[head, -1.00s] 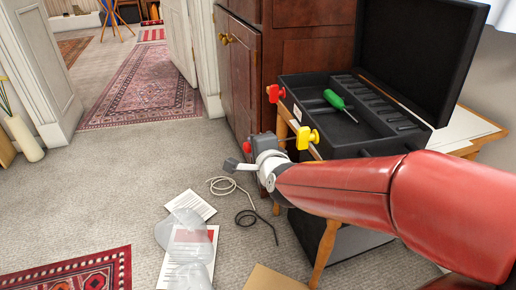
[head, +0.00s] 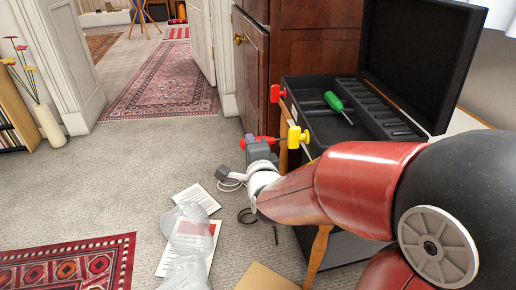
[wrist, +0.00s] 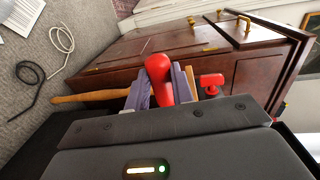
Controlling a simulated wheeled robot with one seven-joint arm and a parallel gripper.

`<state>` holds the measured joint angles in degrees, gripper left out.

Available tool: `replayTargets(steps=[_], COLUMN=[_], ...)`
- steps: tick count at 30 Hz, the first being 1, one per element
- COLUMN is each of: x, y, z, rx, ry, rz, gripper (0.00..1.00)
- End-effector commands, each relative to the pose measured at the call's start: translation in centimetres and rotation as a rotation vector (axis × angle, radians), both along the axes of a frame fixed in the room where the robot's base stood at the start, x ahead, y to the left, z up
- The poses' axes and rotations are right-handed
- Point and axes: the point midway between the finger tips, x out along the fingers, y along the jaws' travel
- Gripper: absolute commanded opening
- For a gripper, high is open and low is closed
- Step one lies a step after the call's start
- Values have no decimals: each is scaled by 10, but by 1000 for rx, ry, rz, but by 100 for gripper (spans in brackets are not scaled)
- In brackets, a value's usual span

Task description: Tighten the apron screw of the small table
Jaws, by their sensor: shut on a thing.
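My gripper (head: 258,152) is shut on a red-handled tool (wrist: 158,78), whose handle stands between the grey-purple finger pads in the wrist view. In the head view, its red handle shows just above the fingers, and a thin shaft seems to run right towards a yellow T-shaped fitting (head: 298,137). Whether they touch I cannot tell. A red T-shaped fitting (head: 277,93) sits further back at the table's edge and also shows in the wrist view (wrist: 211,82). The small table's wooden leg (head: 318,250) shows below. The apron screw itself is not clearly visible.
An open black toolbox (head: 310,82) on the table holds a green screwdriver (head: 337,104). A dark wooden cabinet (head: 308,45) stands behind. Papers (head: 197,196), cables (wrist: 62,38) and a cardboard piece (head: 262,278) lie on the floor. Open carpet lies to the left.

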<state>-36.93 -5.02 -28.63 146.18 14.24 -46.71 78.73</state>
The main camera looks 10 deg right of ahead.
Motion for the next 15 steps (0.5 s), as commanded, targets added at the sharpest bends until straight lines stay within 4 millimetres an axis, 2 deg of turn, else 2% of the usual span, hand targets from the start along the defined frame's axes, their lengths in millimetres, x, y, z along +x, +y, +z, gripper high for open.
replayTargets(steps=[15], x=[2], y=[10], z=[0], rx=[1], ry=[-11], rz=[-1], gripper=[1])
